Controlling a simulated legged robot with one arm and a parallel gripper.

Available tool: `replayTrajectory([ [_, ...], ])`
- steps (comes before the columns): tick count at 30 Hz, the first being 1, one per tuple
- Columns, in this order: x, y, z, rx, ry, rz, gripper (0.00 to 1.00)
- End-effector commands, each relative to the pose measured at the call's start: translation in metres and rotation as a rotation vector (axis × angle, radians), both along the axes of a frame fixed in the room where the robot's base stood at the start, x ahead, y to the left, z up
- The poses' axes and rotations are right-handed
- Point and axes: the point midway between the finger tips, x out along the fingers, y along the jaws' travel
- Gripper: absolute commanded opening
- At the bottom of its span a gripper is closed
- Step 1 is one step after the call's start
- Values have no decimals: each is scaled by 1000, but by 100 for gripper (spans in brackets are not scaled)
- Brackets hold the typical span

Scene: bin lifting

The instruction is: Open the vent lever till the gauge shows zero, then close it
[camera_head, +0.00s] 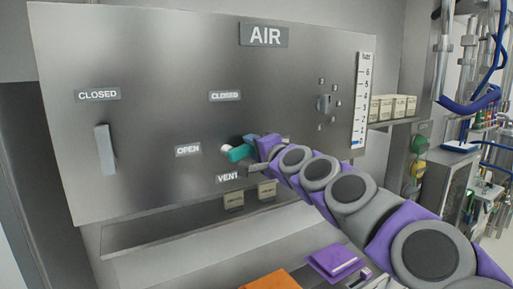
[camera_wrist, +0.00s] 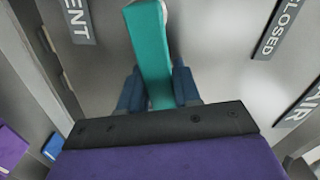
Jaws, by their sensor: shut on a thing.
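The vent lever is a teal handle (camera_head: 240,154) on a white pivot, on the steel AIR panel (camera_head: 290,80). It sits right of the OPEN label (camera_head: 188,150), below a CLOSED label (camera_head: 225,96) and above the VENT label (camera_head: 228,178). My gripper (camera_head: 255,146) is shut on the handle. In the wrist view the blue fingers (camera_wrist: 158,90) press on both sides of the teal bar (camera_wrist: 149,40); its lower end is hidden by my gripper body. The gauge (camera_head: 361,100) is a white numbered strip at the panel's right edge, with blue at the bottom; its exact reading is unclear.
A grey lever (camera_head: 105,150) hangs under another CLOSED label (camera_head: 97,95) at the left. A small grey fitting (camera_head: 324,102) is on the panel near the gauge. Small beige boxes (camera_head: 392,107) stand on a shelf at the right. A ledge runs below the panel.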

Motion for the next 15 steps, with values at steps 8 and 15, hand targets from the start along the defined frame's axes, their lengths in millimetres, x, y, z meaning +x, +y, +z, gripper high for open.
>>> replayTrajectory([
  [8,-1,4,-3,-59,-29,9,0],
  [15,-3,6,2,-197,-120,9,0],
])
